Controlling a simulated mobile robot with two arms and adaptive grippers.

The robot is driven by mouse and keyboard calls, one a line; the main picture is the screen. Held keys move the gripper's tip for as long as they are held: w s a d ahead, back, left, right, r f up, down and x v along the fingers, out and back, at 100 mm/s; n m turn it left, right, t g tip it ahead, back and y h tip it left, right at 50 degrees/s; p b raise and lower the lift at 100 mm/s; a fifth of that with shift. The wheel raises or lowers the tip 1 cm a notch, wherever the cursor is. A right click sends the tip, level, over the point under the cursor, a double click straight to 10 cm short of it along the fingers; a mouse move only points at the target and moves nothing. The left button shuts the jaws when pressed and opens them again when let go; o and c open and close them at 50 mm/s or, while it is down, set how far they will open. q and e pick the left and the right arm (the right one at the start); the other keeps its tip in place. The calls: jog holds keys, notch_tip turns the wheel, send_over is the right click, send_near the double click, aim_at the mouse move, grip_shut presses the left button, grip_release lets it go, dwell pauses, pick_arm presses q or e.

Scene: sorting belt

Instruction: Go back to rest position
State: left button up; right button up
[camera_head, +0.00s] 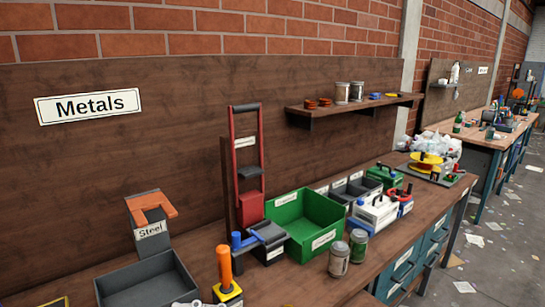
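Neither of my grippers can be made out in the head view. A small pale grey piece (186,303) shows at the bottom edge, and I cannot tell what it is. The wooden workbench (110,272) runs from the lower left toward the upper right, under a "Metals" sign (88,106) on the wooden back panel.
A dark grey tray (150,283), a "Steel" holder (150,232), an orange-handled tool (224,266), a green bin (303,222) and two cans (340,259) stand on the bench. A shelf (350,106) juts out above. Litter (464,287) lies on the open floor at right.

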jog(key=w+d+r+m+t+h, duration=0.2)
jog(key=w+d+r+m+t, duration=0.2)
jog(key=w+d+m+t, duration=0.45)
jog(key=w+d+r+m+t+h, duration=0.4)
jog(key=m+t, duration=0.5)
jog(key=m, duration=0.7)
jog(key=d+f+m+g+h, duration=0.2)
jog(key=d+f+m+h, duration=1.1)
jog(key=d+f+m, duration=0.55)
jog(key=s+d+f+m+g+h, duration=0.1)
jog(key=s+d+f+m+g, duration=0.1)
jog(key=s+f+m+g, duration=0.3)
jog(key=s+d+f+m+g, duration=0.1)
jog(key=s+d+f+m, duration=0.2)
jog(key=f, duration=0.5)
jog(key=s+a+f+m+g+y, duration=0.1)
jog(key=s+f+m+g, duration=0.1)
jog(key=s+f+g, duration=0.45)
jog(key=s+a+f+m+g, duration=0.1)
jog(key=s+f+m, duration=0.2)
jog(key=s, duration=0.7)
notch_tip(320, 180, down, 24)
jog(key=s+f, duration=0.1)
jog(key=s, duration=0.1)
jog(key=s+d+f+n+g, duration=0.1)
jog(key=s+d+f+g, duration=0.1)
jog(key=s+f, duration=1.4)
jog(key=shift+s+d, duration=0.5)
jog(key=shift+s, duration=0.1)
